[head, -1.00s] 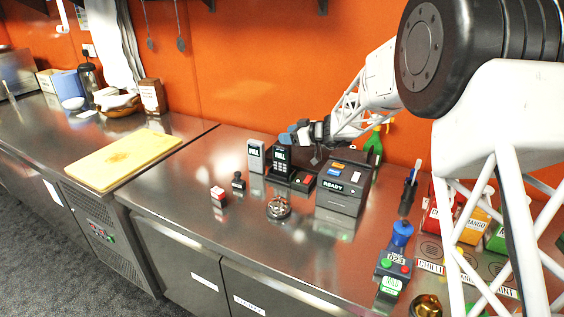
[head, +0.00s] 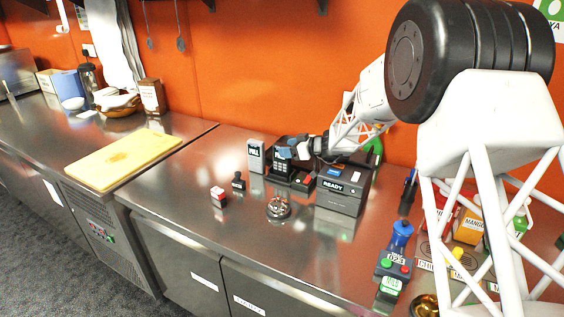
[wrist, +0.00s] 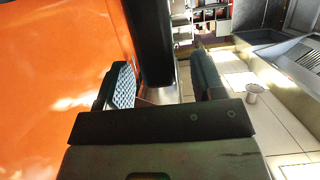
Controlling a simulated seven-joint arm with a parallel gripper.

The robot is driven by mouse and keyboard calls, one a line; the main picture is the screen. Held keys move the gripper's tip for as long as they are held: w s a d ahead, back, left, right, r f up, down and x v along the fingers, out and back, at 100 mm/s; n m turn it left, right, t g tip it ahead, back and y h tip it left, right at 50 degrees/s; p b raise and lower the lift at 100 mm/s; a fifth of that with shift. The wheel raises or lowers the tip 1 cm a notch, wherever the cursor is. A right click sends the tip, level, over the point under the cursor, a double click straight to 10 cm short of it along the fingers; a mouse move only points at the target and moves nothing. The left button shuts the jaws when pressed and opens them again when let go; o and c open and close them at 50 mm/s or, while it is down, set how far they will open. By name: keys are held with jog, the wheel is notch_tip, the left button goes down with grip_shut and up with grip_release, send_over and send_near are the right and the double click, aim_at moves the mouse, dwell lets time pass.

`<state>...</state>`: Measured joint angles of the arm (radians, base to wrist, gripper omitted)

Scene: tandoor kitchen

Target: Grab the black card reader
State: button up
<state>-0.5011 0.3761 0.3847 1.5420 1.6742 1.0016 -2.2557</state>
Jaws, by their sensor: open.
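The black card reader (head: 277,172) stands upright on the steel counter in the head view, with a keypad and a lit screen on its front. My gripper (head: 289,150) is at its upper right side, and the blue fingers partly cover its top. In the wrist view my gripper (wrist: 162,68) is open, with one finger on each side of a tall dark body, seemingly the card reader (wrist: 151,45). The dark body is closer to the left finger. I cannot tell whether either finger touches it.
A grey box marked PULL (head: 255,157) stands just left of the reader. The black READY machine (head: 342,188) stands close on the right, below my arm. A small stamp (head: 239,182) and a round metal item (head: 278,208) are in front. The orange wall (head: 260,80) is behind.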

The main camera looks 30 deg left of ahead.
jog(key=shift+x, duration=1.55)
jog(key=shift+c, duration=0.2)
grip_shut()
